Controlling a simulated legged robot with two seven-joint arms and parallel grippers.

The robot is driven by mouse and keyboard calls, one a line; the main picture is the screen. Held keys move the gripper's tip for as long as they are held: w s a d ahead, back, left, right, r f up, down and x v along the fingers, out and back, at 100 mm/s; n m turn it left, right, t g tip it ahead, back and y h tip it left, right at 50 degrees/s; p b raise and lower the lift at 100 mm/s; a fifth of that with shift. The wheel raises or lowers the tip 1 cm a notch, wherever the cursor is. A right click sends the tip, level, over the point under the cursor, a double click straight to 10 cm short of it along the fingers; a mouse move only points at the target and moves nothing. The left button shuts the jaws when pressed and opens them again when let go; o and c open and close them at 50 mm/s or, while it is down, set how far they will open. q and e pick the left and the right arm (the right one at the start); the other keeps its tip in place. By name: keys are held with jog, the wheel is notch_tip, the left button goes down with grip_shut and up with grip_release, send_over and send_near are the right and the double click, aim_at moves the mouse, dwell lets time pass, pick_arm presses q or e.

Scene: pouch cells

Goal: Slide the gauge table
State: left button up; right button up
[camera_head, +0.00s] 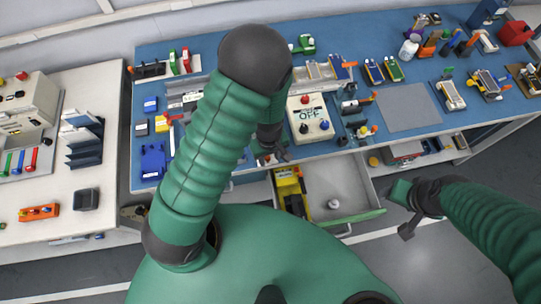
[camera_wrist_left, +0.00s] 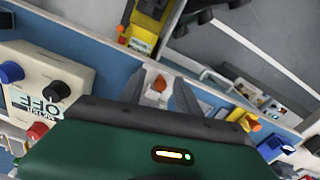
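My left gripper (camera_head: 272,156) is low at the front edge of the blue bench, left of the cream OFF box, partly hidden by my arm. In the left wrist view its two dark fingers (camera_wrist_left: 160,92) stand apart. A small pale part with an orange tip (camera_wrist_left: 160,83) shows between them; I cannot tell whether the fingers touch it. I cannot pick out the gauge table for certain; this part may belong to it. My right gripper (camera_head: 407,214) is right of the open drawer, off the bench; its fingers are not clear.
The cream OFF box (camera_head: 309,117) is close beside my left gripper; it also shows in the left wrist view (camera_wrist_left: 45,90). The open drawer (camera_head: 345,180) below holds a yellow device (camera_head: 290,185). A grey mat (camera_head: 409,107) lies bare at the right. Several small devices crowd the bench.

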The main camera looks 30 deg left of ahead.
pick_arm(q)
jog(key=shift+a, duration=0.2)
jog(key=shift+w+a+r, duration=0.1)
jog(key=shift+a+r, duration=0.05)
jog(key=shift+r, duration=0.15)
notch_tip(320, 180, up, 16)
jog(key=p, duration=0.3)
jog(key=shift+p, duration=0.4)
pick_arm(e)
jog(key=r, duration=0.2)
jog(key=a+r, duration=0.1)
jog(key=r, duration=0.1)
jog(key=shift+a, duration=0.1)
pick_arm(q)
jog(key=shift+d, duration=0.3)
jog(key=s+a+m+t+b, duration=0.1)
jog(key=m, duration=0.2)
jog(key=s+r+m, duration=0.1)
jog(key=m, duration=0.2)
jog(key=s+a+m+t+b, duration=0.1)
jog(key=m, duration=0.3)
jog(key=shift+s+a+r+t+b, duration=0.1)
jog(key=shift+a+r+t+b, duration=0.2)
jog(key=shift+a+b, duration=0.05)
pick_arm(e)
jog(key=f, duration=0.2)
jog(key=shift+d+f, duration=0.35)
jog(key=shift+f, duration=0.05)
